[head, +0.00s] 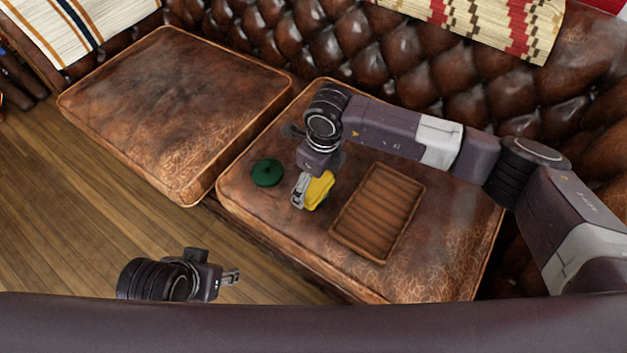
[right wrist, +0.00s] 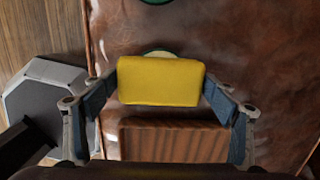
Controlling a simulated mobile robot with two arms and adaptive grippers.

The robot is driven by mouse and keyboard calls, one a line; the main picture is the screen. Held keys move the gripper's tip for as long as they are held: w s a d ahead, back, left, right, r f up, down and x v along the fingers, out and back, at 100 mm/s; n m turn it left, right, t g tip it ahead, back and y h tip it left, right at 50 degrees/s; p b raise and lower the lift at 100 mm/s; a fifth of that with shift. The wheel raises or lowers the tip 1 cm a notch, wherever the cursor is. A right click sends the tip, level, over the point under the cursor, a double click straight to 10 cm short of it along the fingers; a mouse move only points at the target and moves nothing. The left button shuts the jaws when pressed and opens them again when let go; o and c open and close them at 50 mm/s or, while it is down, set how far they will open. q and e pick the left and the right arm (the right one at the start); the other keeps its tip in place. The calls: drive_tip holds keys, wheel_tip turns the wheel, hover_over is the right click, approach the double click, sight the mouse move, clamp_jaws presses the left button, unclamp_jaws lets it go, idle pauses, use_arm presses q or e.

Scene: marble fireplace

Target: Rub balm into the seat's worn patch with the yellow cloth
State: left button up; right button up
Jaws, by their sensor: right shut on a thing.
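The yellow cloth (head: 319,189) is held in my right gripper (head: 306,193), above the right seat cushion (head: 285,230). In the right wrist view the cloth (right wrist: 160,82) sits between the two fingers. A round tin with a green rim and pale inside (right wrist: 157,53) shows just past the cloth, mostly hidden by it. A dark green round lid (head: 267,172) lies on the cushion left of the gripper. The brown leather is mottled and cracked; I cannot single out one worn patch. My left gripper (head: 232,276) is low at the front, over the floor; its opening is unclear.
A slatted wooden tray (head: 346,228) lies on the right cushion, right of the cloth. The left seat cushion (head: 170,105) is bare. The tufted backrest (head: 440,80) rises behind, with a patterned blanket (head: 500,22) over it. Wooden floor (head: 80,215) is clear at the left.

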sight(313, 181)
use_arm(q)
drive_tip(key=shift+s+a+f, duration=0.15)
drive_tip(key=shift+s, duration=0.3)
idle(1.3)
drive_tip(key=shift+f, duration=0.15)
idle(0.8)
use_arm(e)
drive_tip(key=shift+r+p, duration=0.7)
drive_tip(key=shift+r, duration=0.8)
drive_tip(key=shift+r+p, duration=0.75)
drive_tip(key=shift+r, duration=0.25)
use_arm(q)
wheel_tip(313, 181, down, 8)
drive_tip(key=w+g+p, duration=0.1)
drive_tip(key=shift+w+d, duration=0.2)
use_arm(e)
drive_tip(key=shift+r, duration=1)
